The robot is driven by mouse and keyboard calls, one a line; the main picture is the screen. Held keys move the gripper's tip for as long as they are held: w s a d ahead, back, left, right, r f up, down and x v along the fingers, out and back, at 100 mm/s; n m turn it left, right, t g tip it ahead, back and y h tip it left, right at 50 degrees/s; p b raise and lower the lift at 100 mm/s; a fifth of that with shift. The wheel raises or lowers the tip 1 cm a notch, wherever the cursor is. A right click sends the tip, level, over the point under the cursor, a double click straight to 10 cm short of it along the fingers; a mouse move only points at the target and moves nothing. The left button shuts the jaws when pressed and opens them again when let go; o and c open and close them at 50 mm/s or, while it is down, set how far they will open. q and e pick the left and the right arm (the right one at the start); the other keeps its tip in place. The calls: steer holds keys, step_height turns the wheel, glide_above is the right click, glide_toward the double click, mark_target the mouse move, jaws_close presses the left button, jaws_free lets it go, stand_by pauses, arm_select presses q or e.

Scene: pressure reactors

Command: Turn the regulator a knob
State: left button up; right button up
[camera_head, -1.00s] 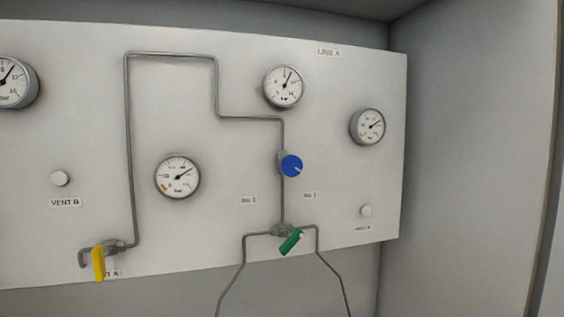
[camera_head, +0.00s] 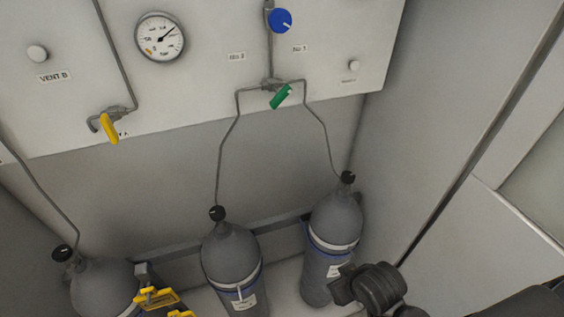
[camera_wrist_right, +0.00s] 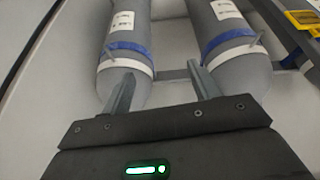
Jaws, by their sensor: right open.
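The blue round knob (camera_head: 280,20) sits on the pipe at the top of the head view, on the white panel. It carries no readable name in this view. My right gripper (camera_wrist_right: 163,85) is open and empty in the right wrist view, its two fingers apart in front of the grey gas cylinders. In the head view a dark part of my right arm (camera_head: 372,288) shows at the bottom right, well below the knob. My left gripper is not in view.
A green lever (camera_head: 281,97) and a yellow lever (camera_head: 109,128) stick out from the panel (camera_head: 200,90). Grey cylinders (camera_head: 232,252) stand below, strapped to a rail. A grey wall (camera_head: 440,120) closes the right side. Space before the panel looks clear.

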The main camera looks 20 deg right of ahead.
steer(key=w+a+r+t, duration=0.3)
steer(key=w+r+t, duration=0.1)
steer(key=w+r, duration=0.85)
steer(key=n+t, duration=0.1)
steer(key=t, duration=0.8)
glide_toward(281, 22)
steer(key=shift+y, duration=0.4)
steer(key=w+b, duration=0.1)
steer(key=w, duration=1)
steer(key=shift+a, duration=0.1)
steer(key=shift+c, duration=0.4)
